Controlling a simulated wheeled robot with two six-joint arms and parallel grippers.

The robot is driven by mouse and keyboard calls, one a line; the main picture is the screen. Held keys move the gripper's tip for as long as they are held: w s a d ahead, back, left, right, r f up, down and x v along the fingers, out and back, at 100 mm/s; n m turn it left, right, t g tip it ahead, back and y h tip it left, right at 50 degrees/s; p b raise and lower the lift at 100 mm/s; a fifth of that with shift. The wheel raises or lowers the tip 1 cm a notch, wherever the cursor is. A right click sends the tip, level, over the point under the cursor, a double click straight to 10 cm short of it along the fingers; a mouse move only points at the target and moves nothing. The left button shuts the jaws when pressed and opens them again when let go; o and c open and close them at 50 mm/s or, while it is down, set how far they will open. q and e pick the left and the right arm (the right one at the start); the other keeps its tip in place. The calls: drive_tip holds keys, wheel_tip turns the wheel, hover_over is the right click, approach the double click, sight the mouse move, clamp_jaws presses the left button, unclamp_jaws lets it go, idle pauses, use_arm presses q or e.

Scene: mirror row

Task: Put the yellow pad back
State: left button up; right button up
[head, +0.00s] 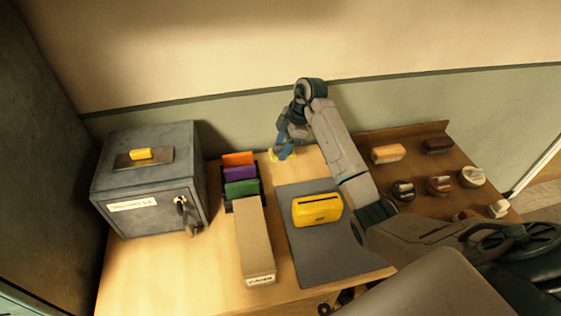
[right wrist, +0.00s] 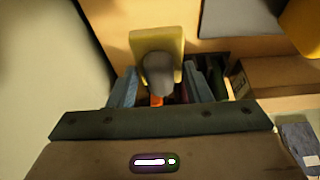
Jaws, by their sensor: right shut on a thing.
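My right gripper (head: 284,149) is shut on the yellow pad (head: 273,156), near the wall and to the right of the rack in the head view. In the right wrist view the yellow pad (right wrist: 143,42) shows pale yellow with a grey rounded part between my fingers (right wrist: 160,84). The fingers hide much of the pad in the head view. The dark rack (head: 263,196) holds an orange pad (head: 238,159), a purple pad (head: 240,173) and a green pad (head: 242,188). I cannot tell whether the pad touches the table. My left gripper is out of view.
A brown box (head: 255,240) stands directly in front of the rack. A grey safe (head: 150,180) with a yellow block (head: 141,154) on top is left. A yellow slotted box (head: 317,209) sits on a grey mat (head: 325,255). A brown tray (head: 420,165) holds several small items at right.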

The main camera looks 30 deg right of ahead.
wheel_tip(320, 180, down, 3)
drive_tip(key=shift+s+f+p, duration=0.1)
drive_tip(key=shift+s+p, duration=0.05)
drive_tip(key=shift+p, duration=0.25)
wheel_tip(320, 180, down, 4)
drive_tip(key=shift+r+p, duration=0.15)
drive_tip(key=shift+p, duration=0.45)
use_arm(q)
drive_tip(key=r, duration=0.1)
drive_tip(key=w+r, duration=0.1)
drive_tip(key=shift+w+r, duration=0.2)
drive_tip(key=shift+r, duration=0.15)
use_arm(e)
drive_tip(key=o, duration=0.9)
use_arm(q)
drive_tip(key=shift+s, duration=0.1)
